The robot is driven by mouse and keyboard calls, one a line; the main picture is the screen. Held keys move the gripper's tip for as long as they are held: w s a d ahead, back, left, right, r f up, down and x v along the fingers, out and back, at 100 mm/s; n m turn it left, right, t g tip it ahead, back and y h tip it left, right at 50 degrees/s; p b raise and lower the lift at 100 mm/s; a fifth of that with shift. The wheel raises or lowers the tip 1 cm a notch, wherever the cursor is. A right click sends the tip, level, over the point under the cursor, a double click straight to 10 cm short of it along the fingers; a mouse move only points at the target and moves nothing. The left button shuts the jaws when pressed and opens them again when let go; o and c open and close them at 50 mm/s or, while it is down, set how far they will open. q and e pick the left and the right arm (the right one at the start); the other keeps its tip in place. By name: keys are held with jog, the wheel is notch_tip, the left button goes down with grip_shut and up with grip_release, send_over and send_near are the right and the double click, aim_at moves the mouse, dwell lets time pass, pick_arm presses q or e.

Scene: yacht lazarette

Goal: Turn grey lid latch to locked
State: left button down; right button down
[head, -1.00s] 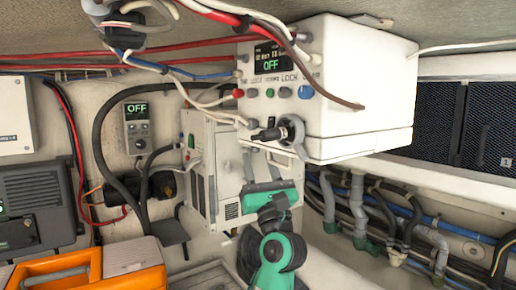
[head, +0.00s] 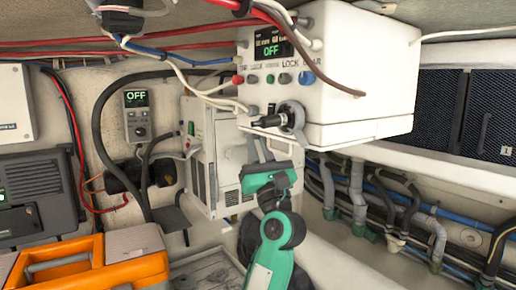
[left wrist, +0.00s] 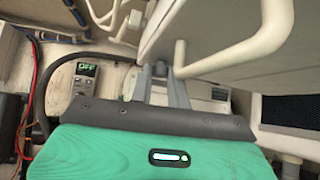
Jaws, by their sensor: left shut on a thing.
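The grey lid latch (head: 293,114) is a round grey piece with a black lever on the front lower edge of a white box (head: 355,95). Its lever points left. My left gripper (head: 263,145) comes up from below, with its fingertips just under the lever. In the left wrist view the fingers of my left gripper (left wrist: 163,75) are close together on a small dark grey piece, which looks like the lever's end; the fingers hide part of it. My right gripper is not in view.
The box front carries several buttons and an OFF display (head: 269,50). A white tubular handle (left wrist: 235,55) runs close beside my left fingers. Loose cables hang above. An orange case (head: 135,260) stands at lower left; pipes (head: 385,205) run at right.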

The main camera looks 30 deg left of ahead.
pick_arm(q)
jog(key=shift+w+a+n+t+h+b, duration=0.1)
jog(key=shift+w+n+t+h+b, duration=0.55)
jog(key=shift+n+t+b, duration=3.6)
jog(key=shift+w+n+t+h+b, duration=0.25)
jog(key=shift+n+t+h, duration=1.1)
jog(key=shift+t, duration=6.05)
jog(key=shift+w+a+n+t+h+b, duration=0.1)
jog(key=shift+w+n+t+h+b, duration=0.35)
jog(key=shift+n+t+b, duration=3.9)
jog(key=m+t+p, duration=0.1)
jog(key=p, duration=0.1)
jog(key=m+t+p, duration=0.1)
jog(key=p, duration=0.1)
jog(key=shift+s+t+h, duration=0.15)
jog(key=shift+t+h, duration=0.15)
jog(key=shift+h, duration=0.05)
jog(key=c, duration=1.3)
grip_release()
jog(key=shift+c, duration=0.2)
